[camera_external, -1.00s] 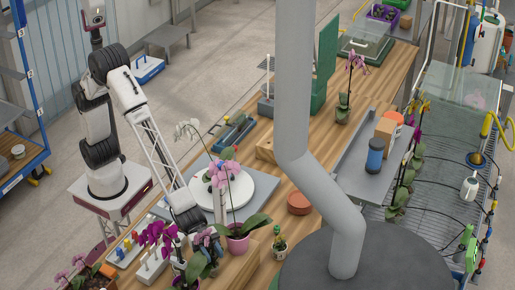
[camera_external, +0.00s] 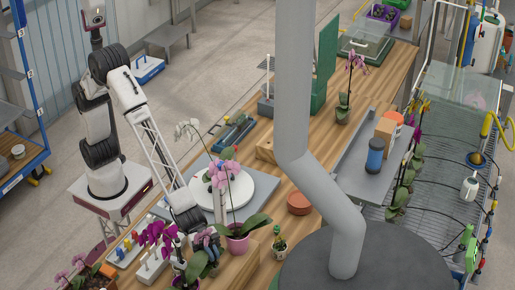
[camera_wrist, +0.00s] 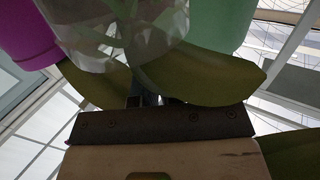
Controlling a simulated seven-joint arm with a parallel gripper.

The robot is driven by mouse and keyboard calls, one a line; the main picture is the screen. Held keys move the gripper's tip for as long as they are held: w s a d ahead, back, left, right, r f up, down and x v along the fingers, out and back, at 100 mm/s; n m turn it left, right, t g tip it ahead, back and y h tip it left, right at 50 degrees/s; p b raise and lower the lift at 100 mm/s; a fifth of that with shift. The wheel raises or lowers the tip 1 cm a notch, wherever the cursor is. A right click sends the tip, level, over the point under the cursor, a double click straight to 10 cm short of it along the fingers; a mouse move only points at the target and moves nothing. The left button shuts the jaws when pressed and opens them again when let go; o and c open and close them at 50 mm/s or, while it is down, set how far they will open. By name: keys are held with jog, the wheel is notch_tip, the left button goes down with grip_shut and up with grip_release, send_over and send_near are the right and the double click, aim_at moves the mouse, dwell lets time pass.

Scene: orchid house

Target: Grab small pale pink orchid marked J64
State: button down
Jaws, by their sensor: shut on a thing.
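A pale pink orchid (camera_external: 222,176) shows in the external view, its flowers in front of the white round plate. A pink pot (camera_external: 238,243) with broad green leaves stands below it, beside my gripper. My gripper (camera_external: 208,238) is low among the plants at the near left end of the bench, shut on the pale pink orchid; leaves hide the exact contact. In the wrist view my gripper (camera_wrist: 147,100) is against green leaves (camera_wrist: 205,82), with a clear pot (camera_wrist: 110,35) above them. No J64 marking is legible.
A magenta orchid (camera_external: 158,235) crowds the left side, and a small cactus pot (camera_external: 279,246) stands to the right. A white orchid (camera_external: 187,130) rises behind. A thick grey pipe (camera_external: 300,100) crosses the view. The wrist view also shows a magenta pot (camera_wrist: 25,35) and a green pot (camera_wrist: 220,25).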

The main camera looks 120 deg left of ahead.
jog(key=shift+r, duration=5)
